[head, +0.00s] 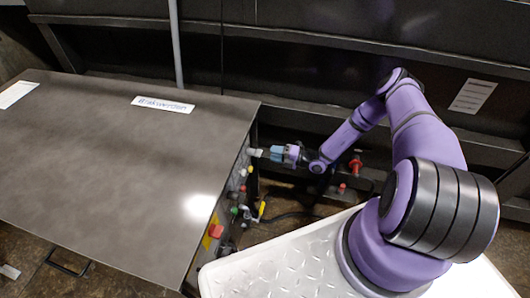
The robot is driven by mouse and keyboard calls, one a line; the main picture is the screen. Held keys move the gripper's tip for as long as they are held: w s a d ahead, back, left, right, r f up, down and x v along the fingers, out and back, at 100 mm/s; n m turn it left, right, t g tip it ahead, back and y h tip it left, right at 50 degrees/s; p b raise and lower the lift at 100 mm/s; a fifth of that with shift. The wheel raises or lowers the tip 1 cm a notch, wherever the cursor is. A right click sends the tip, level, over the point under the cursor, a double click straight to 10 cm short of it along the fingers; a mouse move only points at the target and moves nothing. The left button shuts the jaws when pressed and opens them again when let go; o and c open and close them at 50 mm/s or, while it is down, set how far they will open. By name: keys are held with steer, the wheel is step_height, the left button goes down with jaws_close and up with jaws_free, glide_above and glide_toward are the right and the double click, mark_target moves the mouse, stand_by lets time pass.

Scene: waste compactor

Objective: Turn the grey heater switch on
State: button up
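The control panel (221,222) is on the right side face of a large grey cabinet (110,150), seen steeply from above. My gripper (258,152) is at the far end of this panel, pointing left, with its tip close to the panel face. I cannot tell whether the tip touches anything. A small pale knob or switch (243,172) shows just nearer than the gripper. The grey heater switch cannot be told apart for sure; it may be hidden by the gripper or be too small. The finger gap is too small to read.
A red button (215,231) on yellow, a green button (234,211) and a yellow part (262,210) stick out along the panel. Red valve handles (355,165) sit on the dark machine behind my arm. A black cable lies on the floor beside the panel.

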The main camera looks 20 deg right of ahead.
steer(key=shift+v, duration=1.95)
steer(key=shift+r, duration=0.1)
